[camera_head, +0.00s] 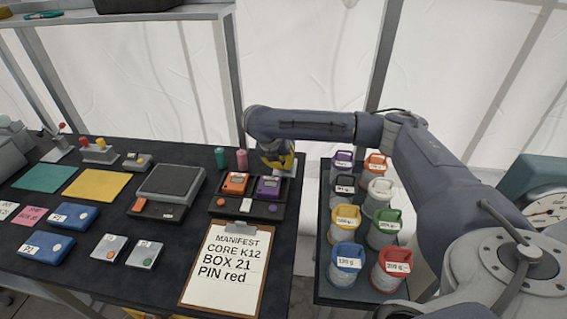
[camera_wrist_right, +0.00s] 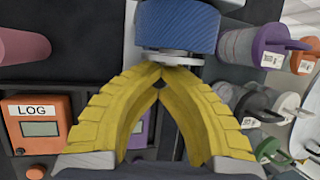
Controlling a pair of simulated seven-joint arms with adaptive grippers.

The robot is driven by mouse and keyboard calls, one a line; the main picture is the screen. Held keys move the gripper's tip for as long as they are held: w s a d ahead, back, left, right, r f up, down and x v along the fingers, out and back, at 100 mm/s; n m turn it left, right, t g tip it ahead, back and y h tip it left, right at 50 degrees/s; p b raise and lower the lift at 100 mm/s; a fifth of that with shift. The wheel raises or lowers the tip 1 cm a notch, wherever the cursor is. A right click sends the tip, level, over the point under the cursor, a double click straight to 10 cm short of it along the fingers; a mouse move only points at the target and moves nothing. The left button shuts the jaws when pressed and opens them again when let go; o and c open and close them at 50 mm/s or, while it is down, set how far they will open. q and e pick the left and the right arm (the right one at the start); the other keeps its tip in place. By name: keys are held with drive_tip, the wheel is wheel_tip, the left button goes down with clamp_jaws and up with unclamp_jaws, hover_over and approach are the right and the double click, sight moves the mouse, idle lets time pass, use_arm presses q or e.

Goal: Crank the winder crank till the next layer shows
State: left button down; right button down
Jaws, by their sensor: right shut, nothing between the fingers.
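My right gripper (camera_head: 278,163) reaches down at the back right of the dark table, behind the purple device. In the right wrist view its yellow fingers (camera_wrist_right: 160,72) meet at the tips, with nothing between them. Just beyond the tips is a blue ribbed drum (camera_wrist_right: 178,25) with a pale grey disc (camera_wrist_right: 170,58) on its near side, perhaps the winder. The tips overlap the disc in the picture; I cannot tell if they touch it. A crank handle cannot be made out; my gripper and arm hide this spot in the head view. My left gripper is not in view.
An orange LOG device (camera_head: 235,183) and a purple device (camera_head: 268,188) sit in a dark tray close by. Teal (camera_head: 220,158) and pink (camera_head: 241,160) cylinders stand left of the gripper. Lidded canisters (camera_head: 346,257) fill the right stand. A manifest clipboard (camera_head: 226,268) lies in front.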

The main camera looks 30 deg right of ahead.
drive_tip(key=shift+w+d+r, duration=0.1)
drive_tip(key=shift+w+m+t+y, duration=0.2)
drive_tip(key=shift+m+t+y, duration=0.1)
drive_tip(key=shift+t+y, duration=0.8)
drive_tip(key=shift+w+a+r+m+t+y, duration=0.2)
drive_tip(key=shift+a+m+t+y, duration=0.15)
drive_tip(key=shift+t+y, duration=0.4)
drive_tip(key=shift+y, duration=0.25)
drive_tip(key=c, duration=2.2)
unclamp_jaws()
drive_tip(key=c, duration=1.5)
unclamp_jaws()
drive_tip(key=shift+c, duration=0.2)
drive_tip(key=shift+o, duration=0.9)
drive_tip(key=shift+a+f, duration=0.1)
drive_tip(key=v, duration=0.7)
drive_tip(key=shift+r, duration=0.3)
drive_tip(key=shift+s, duration=0.1)
